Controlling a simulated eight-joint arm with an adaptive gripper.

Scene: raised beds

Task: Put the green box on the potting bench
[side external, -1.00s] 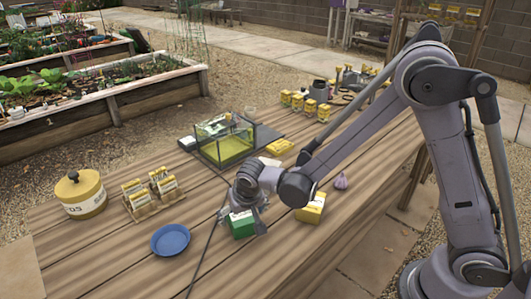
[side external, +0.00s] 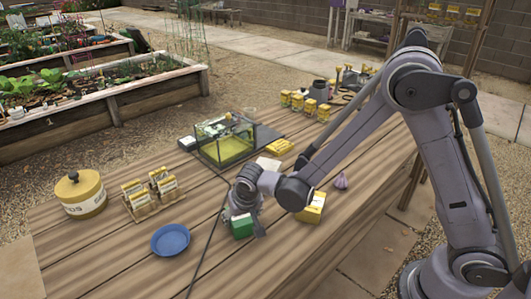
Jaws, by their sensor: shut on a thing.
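The green box (side external: 241,226) is at the front middle of the wooden potting bench (side external: 110,254), partly covered by my gripper. My gripper (side external: 245,212) points down over the box and is shut on it. The fingers are small in this view. The box is at or just above the bench top; I cannot tell whether its underside touches the wood.
A blue dish (side external: 170,240) lies left of the green box. A yellow box (side external: 312,208) and a garlic bulb (side external: 340,181) are to the right. A glass tank (side external: 224,141) stands behind. A seed tin (side external: 81,194) and a seed packet rack (side external: 151,194) stand at left.

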